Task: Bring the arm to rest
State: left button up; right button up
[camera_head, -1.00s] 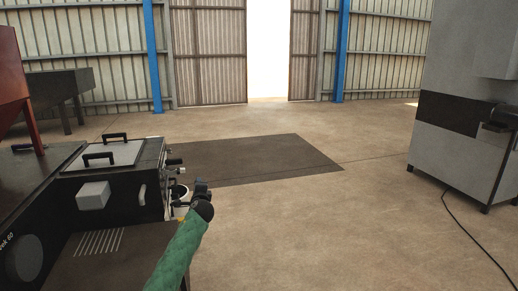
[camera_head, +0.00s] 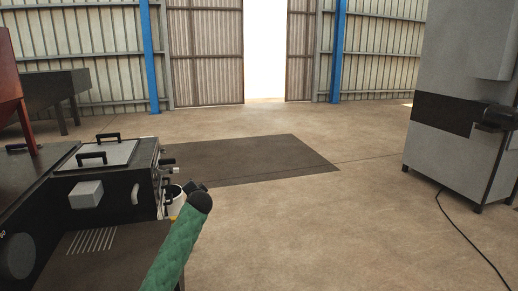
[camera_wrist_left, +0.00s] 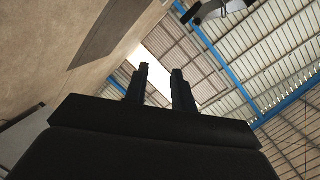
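My left arm, in a green quilted sleeve with a black end, rises from the bottom of the head view beside the black machine. My left gripper (camera_head: 192,190) shows there only as a small dark shape beyond the sleeve's end, mostly hidden. In the left wrist view my left gripper (camera_wrist_left: 159,74) has two dark fingers standing apart with nothing between them. It points toward the bright doorway. My right gripper is not in view.
The black machine (camera_head: 115,195) with handles stands close on the left. A white round container (camera_head: 177,203) shows at its right side, near the gripper in the picture. A grey cabinet (camera_head: 450,140) stands right, its cable (camera_head: 462,235) on the floor. The middle floor is clear.

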pick_arm(q)
jog(key=s+d+f+n+g+h, duration=0.2)
jog(key=s+d+f, duration=0.1)
jog(key=s+f, duration=0.75)
jog(key=s+d+f+n+g+h, duration=0.1)
jog(key=s+d+f+g+h, duration=0.15)
jog(key=s+f, duration=0.8)
jog(key=s+d+f+n+g+h, duration=0.1)
jog(key=s+d+f+n+g, duration=0.15)
jog(key=s+f, duration=0.8)
jog(key=s+f+g, duration=0.2)
jog(key=s+f, duration=0.5)
jog(key=s, duration=0.6)
jog(key=s+d+f+g, duration=0.1)
jog(key=s+f+g, duration=0.1)
jog(key=s+f, duration=0.5)
jog(key=s+f+g, duration=0.1)
jog(key=s+f, duration=0.7)
jog(key=s, duration=1.1)
jog(key=shift+d+g, duration=0.25)
jog(key=shift+g, duration=0.15)
